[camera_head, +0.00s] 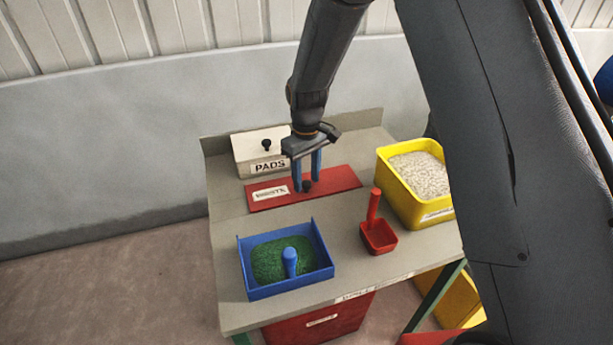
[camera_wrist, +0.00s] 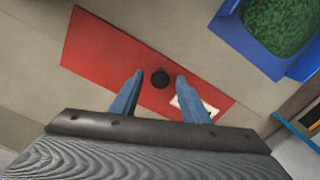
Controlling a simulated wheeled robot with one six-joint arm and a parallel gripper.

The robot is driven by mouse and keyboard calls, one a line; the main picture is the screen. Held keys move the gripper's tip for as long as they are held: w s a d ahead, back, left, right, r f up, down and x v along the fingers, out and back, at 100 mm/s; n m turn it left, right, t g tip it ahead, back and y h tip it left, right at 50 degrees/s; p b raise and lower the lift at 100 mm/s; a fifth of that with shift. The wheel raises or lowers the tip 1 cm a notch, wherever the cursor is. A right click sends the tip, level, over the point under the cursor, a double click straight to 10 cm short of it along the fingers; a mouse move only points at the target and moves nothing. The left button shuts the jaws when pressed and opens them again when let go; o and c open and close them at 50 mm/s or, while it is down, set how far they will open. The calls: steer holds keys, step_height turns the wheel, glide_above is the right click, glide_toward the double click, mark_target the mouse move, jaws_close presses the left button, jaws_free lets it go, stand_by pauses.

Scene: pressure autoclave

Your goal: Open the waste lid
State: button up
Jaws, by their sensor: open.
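The waste lid (camera_head: 335,182) is a flat red plate with a white "WASTE" label, lying flush on the grey bench top. Its black round knob (camera_head: 307,186) stands at about the middle of the plate. My gripper (camera_head: 307,187) points down over the lid with its blue fingers open, one on each side of the knob. In the wrist view the knob (camera_wrist: 160,78) shows between the open fingertips (camera_wrist: 159,77), with a gap on both sides. The red lid (camera_wrist: 100,52) lies flat beneath. Fingertip height above the lid is hard to tell.
A white "PADS" box (camera_head: 250,152) with a black knob stands behind the lid. A yellow bin of granules (camera_head: 398,191) and a red scoop (camera_head: 379,237) are at the right. A blue tray (camera_head: 290,291) with green material is in front. A wall is behind.

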steer(key=shift+f, duration=0.15)
jaws_close()
